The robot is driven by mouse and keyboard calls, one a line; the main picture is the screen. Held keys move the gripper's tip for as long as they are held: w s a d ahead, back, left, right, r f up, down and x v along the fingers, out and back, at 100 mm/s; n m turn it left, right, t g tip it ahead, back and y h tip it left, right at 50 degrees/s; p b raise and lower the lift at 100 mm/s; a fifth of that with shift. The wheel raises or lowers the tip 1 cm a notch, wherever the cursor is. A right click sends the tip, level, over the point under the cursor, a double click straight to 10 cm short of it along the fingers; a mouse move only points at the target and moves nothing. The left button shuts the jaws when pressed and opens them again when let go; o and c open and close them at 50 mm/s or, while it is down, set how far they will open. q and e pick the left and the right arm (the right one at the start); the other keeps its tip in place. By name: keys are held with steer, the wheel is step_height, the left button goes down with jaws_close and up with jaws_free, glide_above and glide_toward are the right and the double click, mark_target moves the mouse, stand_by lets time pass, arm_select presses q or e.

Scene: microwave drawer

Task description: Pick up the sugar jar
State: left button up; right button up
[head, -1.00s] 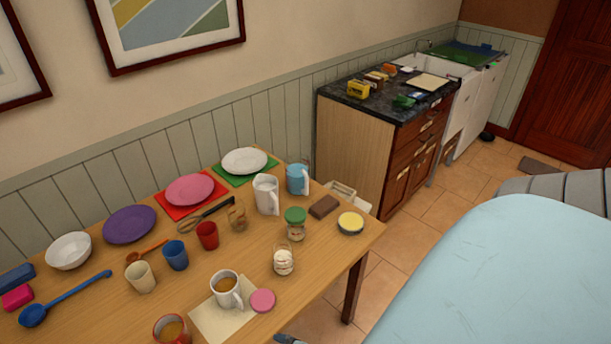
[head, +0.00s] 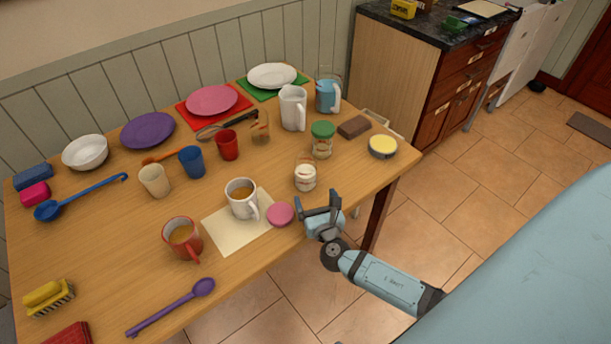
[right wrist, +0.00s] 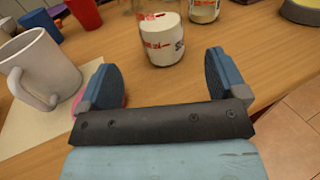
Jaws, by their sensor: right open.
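The sugar jar (head: 305,178), a small clear glass jar with white contents and red marks, stands upright and lidless near the table's right front edge. It also shows in the right wrist view (right wrist: 163,42), top centre, its upper part cut off by the frame. My right gripper (head: 320,204) is open and empty at the table's front edge, just in front of the jar. In the right wrist view its two blue fingers (right wrist: 157,75) are apart, with the jar beyond the gap between them, not touching. My left gripper is out of view.
A green-lidded jar (head: 321,142) stands just behind the sugar jar. A pink disc (head: 280,214) and a white mug of brown drink (head: 242,198) are to its left. A yellow-topped tin (head: 383,146) and brown block (head: 355,127) lie to the right.

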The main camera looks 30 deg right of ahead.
mark_target(308, 180)
steer(key=x, duration=0.4)
steer(key=shift+w+d, duration=0.15)
steer(key=shift+w, duration=0.2)
steer(key=shift+w+d, duration=0.15)
steer(key=shift+w, duration=0.25)
steer(key=x, duration=0.5)
steer(key=shift+f, duration=0.1)
steer(key=c, duration=1.1)
steer(key=shift+r+p, duration=3.35)
steer(key=shift+r, duration=6.7)
